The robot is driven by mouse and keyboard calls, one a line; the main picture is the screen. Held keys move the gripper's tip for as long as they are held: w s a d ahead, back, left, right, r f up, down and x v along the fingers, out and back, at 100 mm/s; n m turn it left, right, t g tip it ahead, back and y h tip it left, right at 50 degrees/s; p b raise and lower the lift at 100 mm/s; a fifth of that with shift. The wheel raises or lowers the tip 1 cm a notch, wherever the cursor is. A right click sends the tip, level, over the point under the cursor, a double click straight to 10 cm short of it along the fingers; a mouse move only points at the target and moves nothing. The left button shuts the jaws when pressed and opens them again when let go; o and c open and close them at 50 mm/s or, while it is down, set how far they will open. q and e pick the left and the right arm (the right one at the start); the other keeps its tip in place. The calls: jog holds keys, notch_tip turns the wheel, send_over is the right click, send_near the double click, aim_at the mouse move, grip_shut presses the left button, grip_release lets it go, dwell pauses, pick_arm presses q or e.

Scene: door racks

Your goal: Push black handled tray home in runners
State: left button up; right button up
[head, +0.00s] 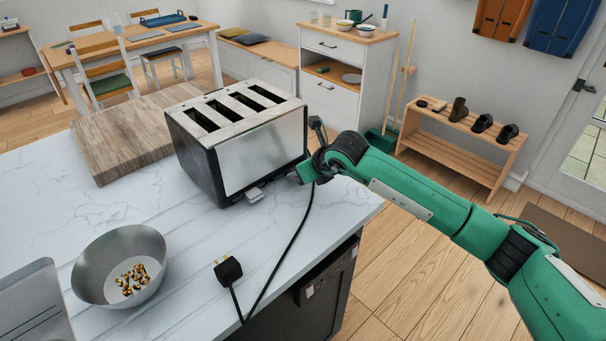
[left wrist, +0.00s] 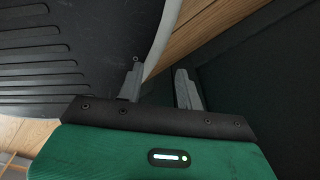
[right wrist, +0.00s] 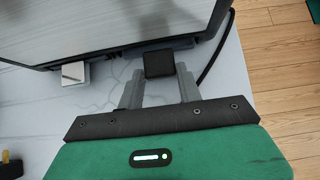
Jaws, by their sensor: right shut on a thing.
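The toaster (head: 262,148), brushed metal with black ends and several slots, stands on the white marble worktop. In the right wrist view its lower edge runs across the top (right wrist: 110,36). A black block-like handle (right wrist: 158,64) sticks out below that edge, between the fingers of my right gripper (right wrist: 159,88), which is shut on it. The tray body behind the handle is hidden, so its depth in the runners cannot be told. In the head view my right gripper (head: 303,172) is at the toaster's lower right corner. My left gripper (left wrist: 160,82) is open and empty.
A silver tab (right wrist: 75,73) sits left of the handle. A black cord runs down to a plug (head: 228,269) near the worktop edge. A metal bowl (head: 92,262) and wooden board (head: 115,150) stand left. A black ribbed surface (left wrist: 65,55) is near my left gripper.

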jog(key=shift+w+a, duration=0.15)
jog(key=shift+a, duration=0.05)
pick_arm(q)
jog(key=shift+w, duration=0.4)
pick_arm(e)
jog(key=shift+w+a, duration=0.15)
jog(key=o, duration=1.3)
jog(key=shift+c, duration=0.2)
pick_arm(q)
jog(key=shift+s, duration=0.15)
pick_arm(e)
jog(key=shift+s+d+r+b, duration=0.3)
jog(key=shift+d+r, duration=0.05)
jog(key=shift+r, duration=0.05)
pick_arm(q)
jog(key=w+b, duration=0.2)
jog(key=w, duration=0.1)
jog(key=shift+d, duration=0.35)
pick_arm(e)
jog(key=v, duration=1.2)
jog(key=shift+s+r, duration=0.25)
